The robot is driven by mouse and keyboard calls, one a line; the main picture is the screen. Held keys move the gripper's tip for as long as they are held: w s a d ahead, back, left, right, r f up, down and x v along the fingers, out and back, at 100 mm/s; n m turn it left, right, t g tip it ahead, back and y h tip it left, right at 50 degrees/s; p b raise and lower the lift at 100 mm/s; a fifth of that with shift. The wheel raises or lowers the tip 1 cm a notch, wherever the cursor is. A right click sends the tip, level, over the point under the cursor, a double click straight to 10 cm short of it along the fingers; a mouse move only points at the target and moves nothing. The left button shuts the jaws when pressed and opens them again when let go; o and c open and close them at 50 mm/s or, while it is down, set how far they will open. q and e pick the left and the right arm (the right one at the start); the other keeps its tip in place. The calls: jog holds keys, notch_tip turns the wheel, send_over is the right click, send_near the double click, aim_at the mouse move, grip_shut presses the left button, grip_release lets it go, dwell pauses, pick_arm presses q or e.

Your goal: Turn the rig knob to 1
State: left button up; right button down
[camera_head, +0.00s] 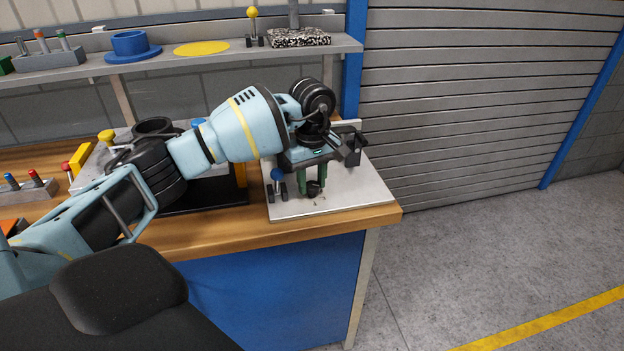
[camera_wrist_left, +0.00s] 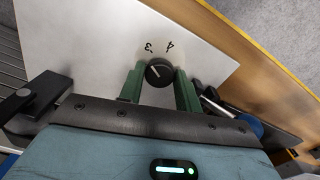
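The rig knob (camera_wrist_left: 159,72) is round and black with a pale pointer line. It sits on a light plate (camera_wrist_left: 80,35) marked with the figures 3 and 4. The line points to the upper left in the left wrist view, towards the 3. No 1 shows; the gripper hides part of the plate. My left gripper (camera_wrist_left: 160,78) has its green fingers one on each side of the knob, and the knob fills the gap between them. In the head view the knob (camera_head: 314,188) shows between the fingertips over the plate (camera_head: 350,190). My right gripper is not in view.
A blue-topped lever (camera_head: 277,177) stands on the plate, close left of the gripper. A wooden bench (camera_head: 230,232) carries the plate near its right end. A shelf (camera_head: 215,59) with several parts runs behind. Clear floor (camera_head: 490,260) lies to the right.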

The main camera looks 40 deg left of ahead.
pick_arm(q)
jog(key=c, duration=0.5)
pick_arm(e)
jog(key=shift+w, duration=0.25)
